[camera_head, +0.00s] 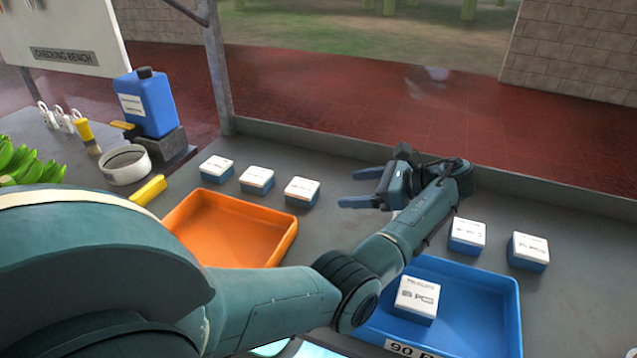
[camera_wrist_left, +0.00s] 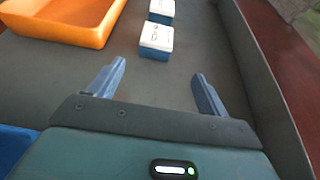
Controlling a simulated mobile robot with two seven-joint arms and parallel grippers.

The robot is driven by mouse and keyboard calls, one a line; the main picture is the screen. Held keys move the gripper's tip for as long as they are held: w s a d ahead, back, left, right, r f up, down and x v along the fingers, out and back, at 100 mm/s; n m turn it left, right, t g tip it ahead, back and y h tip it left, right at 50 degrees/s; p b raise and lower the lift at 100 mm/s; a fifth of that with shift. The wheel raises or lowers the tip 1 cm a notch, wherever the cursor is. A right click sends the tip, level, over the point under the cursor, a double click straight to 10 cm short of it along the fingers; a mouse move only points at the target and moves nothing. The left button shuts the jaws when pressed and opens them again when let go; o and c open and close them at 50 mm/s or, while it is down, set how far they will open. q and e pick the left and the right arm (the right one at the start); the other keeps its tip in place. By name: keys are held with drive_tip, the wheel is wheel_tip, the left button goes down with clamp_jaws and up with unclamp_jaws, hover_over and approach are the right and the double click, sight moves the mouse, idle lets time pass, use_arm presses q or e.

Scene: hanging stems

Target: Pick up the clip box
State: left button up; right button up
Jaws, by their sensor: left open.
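Several small boxes with white tops and blue bases stand on the bench; the print is too small to tell which is the clip box. Three stand in a row behind the orange tray: a left one (camera_head: 217,169), a middle one (camera_head: 257,180) and a right one (camera_head: 301,191). My left gripper (camera_head: 348,188) is open and empty, to the right of this row, its fingers pointing at the nearest box. In the left wrist view that box (camera_wrist_left: 156,40) stands just beyond the fingertips, roughly between their lines, not touched. My right gripper is not in view.
An orange tray (camera_head: 283,241) is empty. A blue tray (camera_head: 515,315) holds one box (camera_head: 417,299). Two more boxes (camera_head: 466,236) (camera_head: 528,251) stand at right. A raised ledge (camera_head: 560,190) runs along the back.

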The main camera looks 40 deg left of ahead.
sight(315, 192)
use_arm(q)
drive_tip(key=x, duration=0.8)
drive_tip(key=p+x, duration=0.1)
drive_tip(key=x, duration=0.4)
drive_tip(key=shift+s+r, duration=0.1)
drive_tip(key=shift+s, duration=0.3)
drive_tip(key=c, duration=1.1)
